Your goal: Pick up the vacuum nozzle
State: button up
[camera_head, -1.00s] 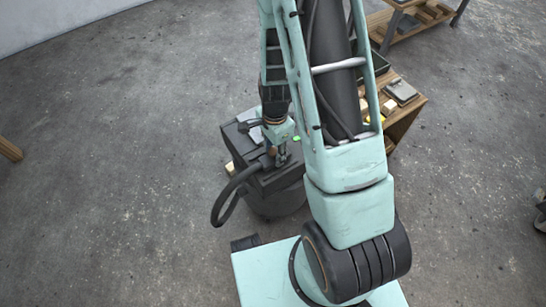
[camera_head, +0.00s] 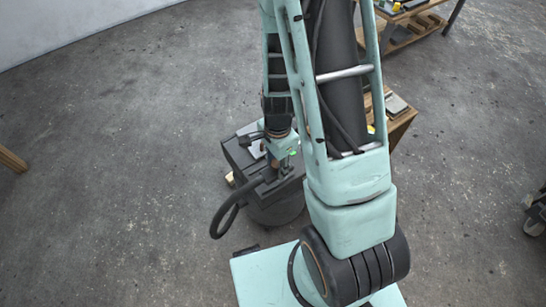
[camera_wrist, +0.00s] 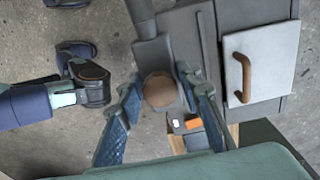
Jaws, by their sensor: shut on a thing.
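The vacuum nozzle (camera_wrist: 152,55) is a dark grey tube with a round brownish end, seen between my fingers in the wrist view. My gripper (camera_wrist: 163,100) has blue textured fingers, one on each side of that round end, and is shut on it. In the head view my gripper (camera_head: 284,166) is over the top of a dark grey box-like unit (camera_head: 238,156). The black hose (camera_head: 223,216) curves out to the left from beside the gripper. The arm partly hides the nozzle there, and I cannot tell if it touches the unit.
A pale panel with a brown handle (camera_wrist: 242,75) lies on the unit, right of my fingers. A wooden table (camera_head: 400,122) with small items stands close on the right. Another bench (camera_head: 410,35) is further back. Open concrete floor (camera_head: 120,180) lies to the left.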

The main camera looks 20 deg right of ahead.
jog(key=s+r+p, duration=0.5)
jog(key=s+p, duration=0.5)
jog(key=p, duration=0.3)
jog(key=shift+d, duration=0.2)
